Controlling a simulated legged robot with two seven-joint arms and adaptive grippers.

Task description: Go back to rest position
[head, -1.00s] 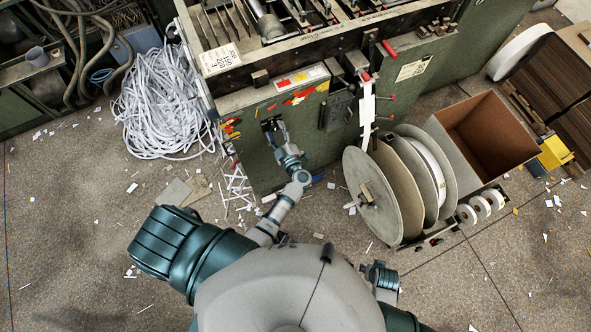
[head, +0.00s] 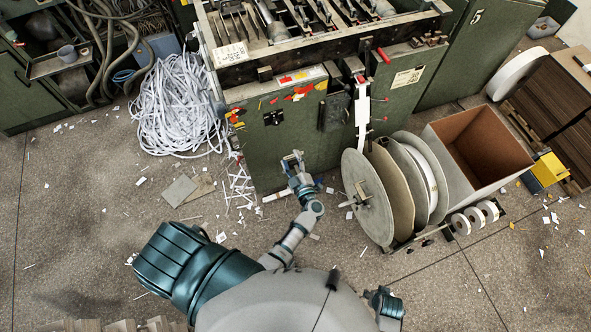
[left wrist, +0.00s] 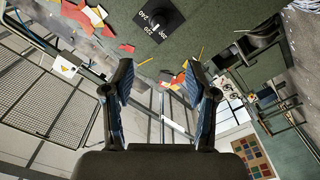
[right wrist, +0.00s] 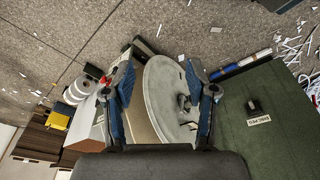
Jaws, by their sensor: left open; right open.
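My left gripper (head: 292,158) is just in front of the green machine's front panel (head: 285,150), below a small black plate with a knob (head: 273,117). In the left wrist view its two fingers (left wrist: 161,85) stand apart with nothing between them, and the black dial (left wrist: 160,20) shows ahead, clear of the fingers. My right gripper's fingers (right wrist: 163,85) are apart and empty in the right wrist view, with a grey reel disc (right wrist: 165,95) beyond them. In the head view only part of my right arm shows, low beside my body.
Large reels (head: 368,200) stand on the floor right of my left arm, beside an open brown-lined bin (head: 480,150). A heap of white strips (head: 175,105) lies left of the machine. Paper scraps litter the floor, which is otherwise open at left.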

